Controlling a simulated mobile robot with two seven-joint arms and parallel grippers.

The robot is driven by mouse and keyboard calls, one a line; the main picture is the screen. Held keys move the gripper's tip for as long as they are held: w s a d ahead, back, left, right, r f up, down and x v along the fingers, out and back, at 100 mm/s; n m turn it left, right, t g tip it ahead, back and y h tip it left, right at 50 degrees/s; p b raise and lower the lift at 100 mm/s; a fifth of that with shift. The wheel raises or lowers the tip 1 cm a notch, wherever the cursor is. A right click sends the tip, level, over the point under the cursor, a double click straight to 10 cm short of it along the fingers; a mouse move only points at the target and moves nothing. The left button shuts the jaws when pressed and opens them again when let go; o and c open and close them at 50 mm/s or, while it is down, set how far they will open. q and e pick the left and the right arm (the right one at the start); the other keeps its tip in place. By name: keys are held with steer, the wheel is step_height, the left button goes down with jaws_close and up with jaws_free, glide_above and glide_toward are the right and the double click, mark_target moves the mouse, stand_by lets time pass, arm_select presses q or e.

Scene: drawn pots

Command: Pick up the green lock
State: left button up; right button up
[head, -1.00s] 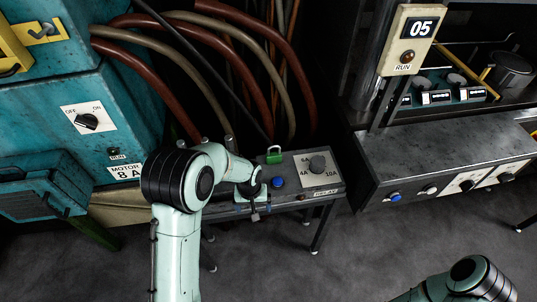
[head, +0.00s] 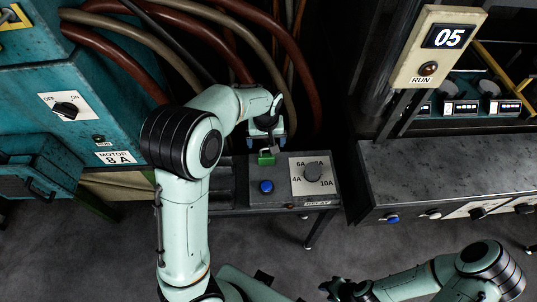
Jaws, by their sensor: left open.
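The green lock (head: 266,160) stands on the back part of the small dark relay table, left of the grey dial. Its green body shows, while its shackle is mostly hidden by my gripper. My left gripper (head: 266,147) is at the top of the lock, its fingers pointing down around or just above the shackle. It is open, and I cannot tell whether it touches the lock. My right gripper (head: 336,289) is low in the picture, far from the table, and too small and dark to read.
A blue button (head: 266,187) and a grey dial (head: 312,173) sit on the relay table (head: 240,206) near the lock. Thick hoses (head: 228,55) hang behind.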

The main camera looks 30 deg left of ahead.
mark_target(266, 156)
arm_select(q)
steer(key=f, duration=0.9)
steer(key=shift+w+a+f, duration=0.1)
steer(key=shift+w+f, duration=0.25)
steer(key=shift+s, duration=0.1)
steer(key=c, duration=1.2)
